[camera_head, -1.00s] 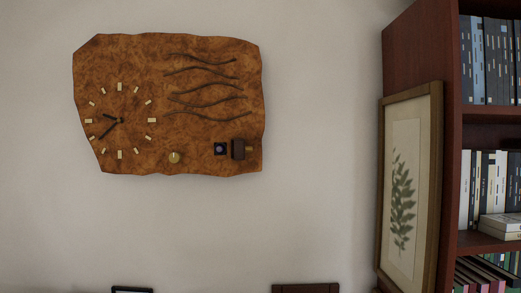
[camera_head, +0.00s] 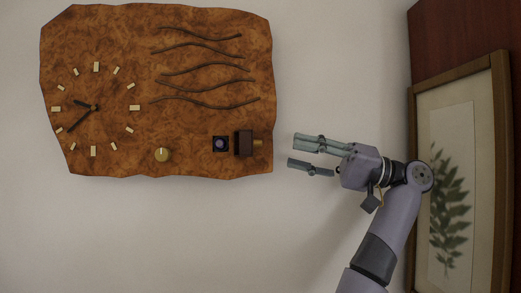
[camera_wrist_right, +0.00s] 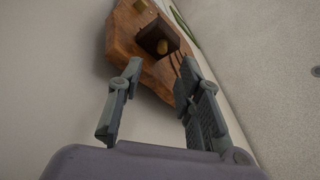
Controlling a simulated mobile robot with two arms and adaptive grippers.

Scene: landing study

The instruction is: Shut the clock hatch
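The wooden wall clock (camera_head: 110,120) hangs on the wall, its burl face toward me. My right gripper (camera_head: 293,151) is open and empty, just right of the clock's edge and apart from the knob. In the right wrist view, the hatch door (camera_wrist_right: 151,31) and its knob (camera_wrist_right: 162,47) lie beyond the spread fingers (camera_wrist_right: 162,68). My left gripper is not in view.
A brass dial (camera_head: 162,155) sits on the clock left of the opening. A framed leaf picture (camera_head: 452,180) and a dark red bookcase side (camera_head: 460,40) stand at the right, behind my right arm. The wall below the clock is clear.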

